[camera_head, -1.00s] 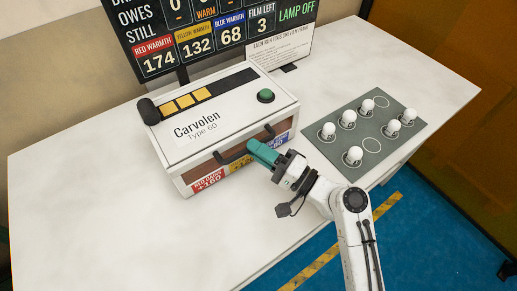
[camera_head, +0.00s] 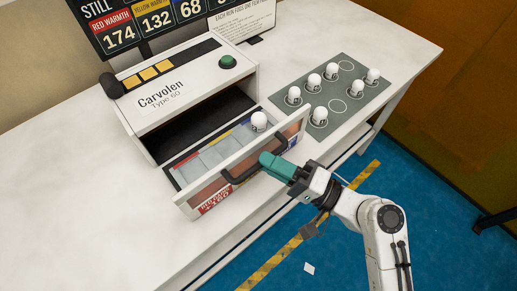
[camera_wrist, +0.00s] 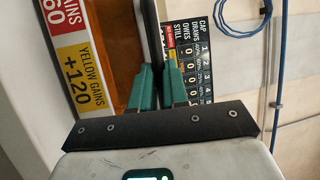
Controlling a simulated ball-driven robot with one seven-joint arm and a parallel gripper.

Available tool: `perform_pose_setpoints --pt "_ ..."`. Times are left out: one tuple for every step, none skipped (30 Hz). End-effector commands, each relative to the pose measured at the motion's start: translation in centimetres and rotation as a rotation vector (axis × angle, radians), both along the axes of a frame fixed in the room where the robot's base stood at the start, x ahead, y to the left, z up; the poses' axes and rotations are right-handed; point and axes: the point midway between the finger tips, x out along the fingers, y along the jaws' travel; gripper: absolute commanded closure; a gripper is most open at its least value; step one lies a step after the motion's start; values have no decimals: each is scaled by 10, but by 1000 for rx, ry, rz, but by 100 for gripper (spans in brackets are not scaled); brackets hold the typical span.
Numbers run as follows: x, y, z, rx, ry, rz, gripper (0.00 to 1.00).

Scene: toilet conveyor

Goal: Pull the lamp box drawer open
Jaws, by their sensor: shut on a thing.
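The white lamp box (camera_head: 205,72), labelled Carvolen Type 60, stands on the table. Its drawer (camera_head: 297,122) is pulled well out, showing a row of compartments with one white bulb (camera_head: 259,121) toward the right end. My gripper (camera_head: 268,160) has teal fingers and is shut on the dark drawer handle (camera_head: 239,177) at the front. In the wrist view the handle (camera_wrist: 150,35) runs between the teal fingers (camera_wrist: 160,78), beside the brown front panel and its yellow label. The fingers hide part of the handle.
A grey mat (camera_head: 333,120) with several white bulbs and some empty rings lies right of the box. A score board (camera_head: 150,20) stands behind the box. The table (camera_head: 75,180) is clear at left. A small white square (camera_head: 309,268) lies on the blue floor.

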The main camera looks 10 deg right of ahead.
Motion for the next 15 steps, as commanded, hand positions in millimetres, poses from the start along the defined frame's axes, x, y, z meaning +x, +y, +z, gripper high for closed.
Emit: perform_pose_setpoints --pt "-5 -3 -2 -2 3 -1 100" --pt "-7 -5 -2 -2 3 -1 100" --pt "-10 -6 -2 -2 3 -1 100" --pt "-11 -7 -2 -2 3 -1 100" --pt "-13 -8 -1 -2 2 0 100" --pt "-14 -8 -1 -2 1 0 100" --pt "-15 -8 -1 -2 1 1 100" --pt "-16 -9 -1 -1 2 1 100" --pt "-16 -9 -1 -1 2 1 100" --pt "-16 -9 -1 -1 2 1 100" --pt "-16 -9 -1 -1 2 1 100" --pt "-16 -9 -1 -1 2 1 100" --pt "-16 -9 -1 -1 2 1 100" --pt "-16 -9 -1 -1 2 1 100" --pt "-16 -9 -1 -1 2 1 100"
